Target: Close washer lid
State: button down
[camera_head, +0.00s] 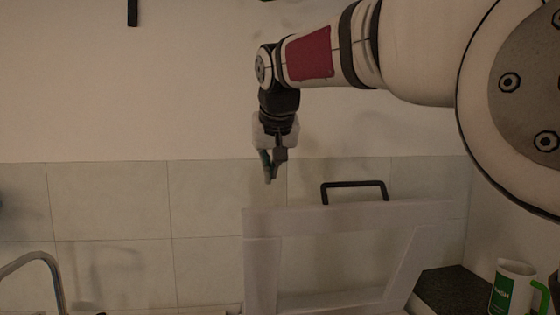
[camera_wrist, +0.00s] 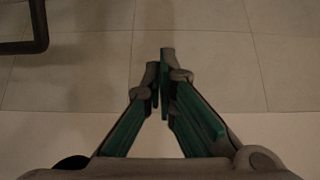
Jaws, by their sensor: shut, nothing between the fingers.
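The washer lid (camera_head: 345,217) is a pale framed panel with a dark bar handle (camera_head: 354,184) on its top edge. It stands raised in the lower middle of the head view, in front of the tiled wall. My gripper (camera_head: 269,178) points down above the lid's upper left corner, left of the handle, apart from both as far as I can tell. In the wrist view my gripper's fingers (camera_wrist: 160,90) are together with nothing between them. The dark handle also shows at the top left of the wrist view (camera_wrist: 40,25). The washer's body is out of view.
A dark counter (camera_head: 450,290) lies at the lower right with a white and green mug (camera_head: 511,285) on it. A curved metal faucet (camera_head: 40,258) is at the lower left. The tiled wall (camera_head: 110,200) runs behind. The air left of my gripper is clear.

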jog(key=f, duration=0.2)
jog(key=f+p, duration=0.1)
jog(key=f, duration=0.2)
jog(key=shift+w, duration=0.2)
jog(key=shift+s+d+f, duration=0.1)
jog(key=shift+s+f, duration=0.1)
jog(key=shift+s, duration=0.2)
